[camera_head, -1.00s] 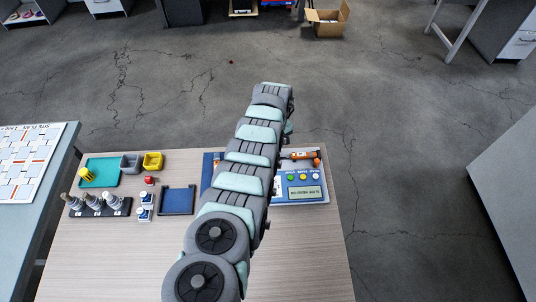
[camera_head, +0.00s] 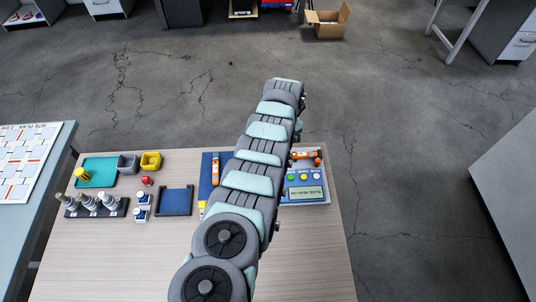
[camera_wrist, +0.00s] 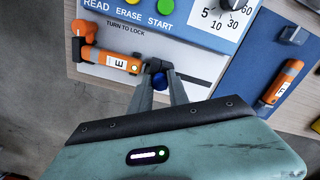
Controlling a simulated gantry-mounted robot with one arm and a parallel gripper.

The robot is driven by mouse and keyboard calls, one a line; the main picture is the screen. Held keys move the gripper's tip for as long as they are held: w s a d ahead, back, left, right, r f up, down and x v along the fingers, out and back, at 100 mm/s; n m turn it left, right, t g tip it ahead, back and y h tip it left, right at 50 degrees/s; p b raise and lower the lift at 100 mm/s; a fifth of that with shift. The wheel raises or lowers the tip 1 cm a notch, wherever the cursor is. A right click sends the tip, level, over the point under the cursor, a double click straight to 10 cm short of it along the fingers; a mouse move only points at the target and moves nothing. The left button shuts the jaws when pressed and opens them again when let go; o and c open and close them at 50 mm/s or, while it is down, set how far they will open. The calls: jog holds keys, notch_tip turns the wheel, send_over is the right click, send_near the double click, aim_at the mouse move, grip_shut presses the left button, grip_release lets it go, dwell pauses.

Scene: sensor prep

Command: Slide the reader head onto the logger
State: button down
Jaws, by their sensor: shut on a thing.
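The logger (camera_wrist: 112,60) is an orange tube with a white "E" label, lying along the white panel of the reader station in the wrist view. It also shows in the head view (camera_head: 304,155), right of my arm. The reader head (camera_wrist: 155,66) looks like a small black piece at the logger's right end; a blue round part shows beside it. My gripper (camera_wrist: 159,77) is shut on the reader head. The head appears close to the logger's end; whether they touch I cannot tell. In the head view my arm hides my gripper.
The station's buttons (camera_head: 304,177) and display (camera_head: 305,193) lie near the logger. An orange locking part (camera_wrist: 84,30) stands at its left end. Another orange logger (camera_wrist: 281,83) lies on a blue mat (camera_wrist: 244,75). A dark blue tray (camera_head: 174,201) and bottle rack (camera_head: 96,212) stand left.

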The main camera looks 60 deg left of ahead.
jog(key=shift+w+d+f, duration=0.1)
jog(key=shift+w, duration=0.15)
jog(key=shift+w+b, duration=0.2)
jog(key=shift+b, duration=0.15)
jog(key=shift+d, duration=0.1)
jog(key=c, duration=1.3)
grip_release()
jog(key=shift+r+p, duration=3.2)
jog(key=shift+r, duration=0.45)
